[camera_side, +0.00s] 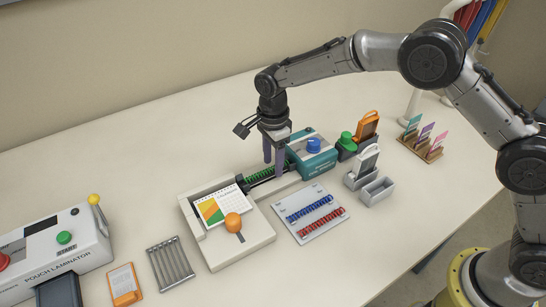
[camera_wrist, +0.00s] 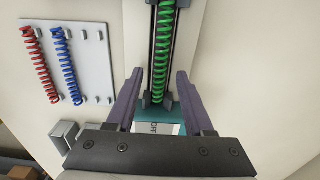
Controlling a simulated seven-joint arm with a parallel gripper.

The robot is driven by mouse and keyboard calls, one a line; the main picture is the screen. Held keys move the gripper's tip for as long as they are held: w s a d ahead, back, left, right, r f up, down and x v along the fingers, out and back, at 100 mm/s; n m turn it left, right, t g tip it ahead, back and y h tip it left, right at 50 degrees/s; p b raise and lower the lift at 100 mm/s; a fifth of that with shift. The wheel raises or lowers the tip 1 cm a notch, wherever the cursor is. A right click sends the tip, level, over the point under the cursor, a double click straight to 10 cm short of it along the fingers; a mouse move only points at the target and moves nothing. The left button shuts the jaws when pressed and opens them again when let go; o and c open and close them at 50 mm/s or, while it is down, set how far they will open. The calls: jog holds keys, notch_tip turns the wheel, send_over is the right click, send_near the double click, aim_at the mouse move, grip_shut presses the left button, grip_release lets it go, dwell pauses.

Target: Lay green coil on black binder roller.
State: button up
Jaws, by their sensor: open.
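The green coil (camera_side: 260,172) lies lengthwise on the black binder roller (camera_side: 284,170) of the binding machine. In the wrist view the coil (camera_wrist: 164,45) runs along the channel between two dark bars, parallel to them. My gripper (camera_side: 273,168) is above the machine, close over the coil's end by the teal housing. Its two purple fingers are spread and hold nothing. In the wrist view the near end of the coil shows between the fingertips (camera_wrist: 158,76), with space on both sides. The roller is mostly hidden under the coil.
The teal housing (camera_side: 312,160) with a blue knob is right beside my fingers. A white plate (camera_side: 310,230) holds a blue coil (camera_side: 309,208) and a red coil (camera_side: 322,222). The orange-knobbed punch bed (camera_side: 205,240) and pouch laminator (camera_side: 60,245) stand left. Card stand (camera_side: 422,146) is far right.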

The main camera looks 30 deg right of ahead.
notch_tip(320, 180, up, 14)
notch_tip(320, 180, up, 9)
jog(key=m+t, duration=0.1)
jog(key=t, duration=0.1)
send_over(273, 167)
jog(key=s+d, duration=0.2)
jog(key=d, duration=0.3)
jog(key=s+d+r+n+t, duration=0.2)
jog(key=s+d+r, duration=0.6)
jog(key=s+d, duration=0.15)
jog(key=s+d+f+n+t, duration=0.1)
jog(key=s+d+n, duration=0.15)
jog(key=s, duration=0.45)
jog(key=s+d+f+n, duration=0.1)
jog(key=s+d+n, duration=0.15)
jog(key=s, duration=0.45)
jog(key=s+f+n, duration=0.7)
jog(key=f+n, duration=0.3)
jog(key=n, duration=0.2)
jog(key=shift+s+d+t, duration=0.15)
jog(key=shift+s+t, duration=0.1)
jog(key=shift+t, duration=0.05)
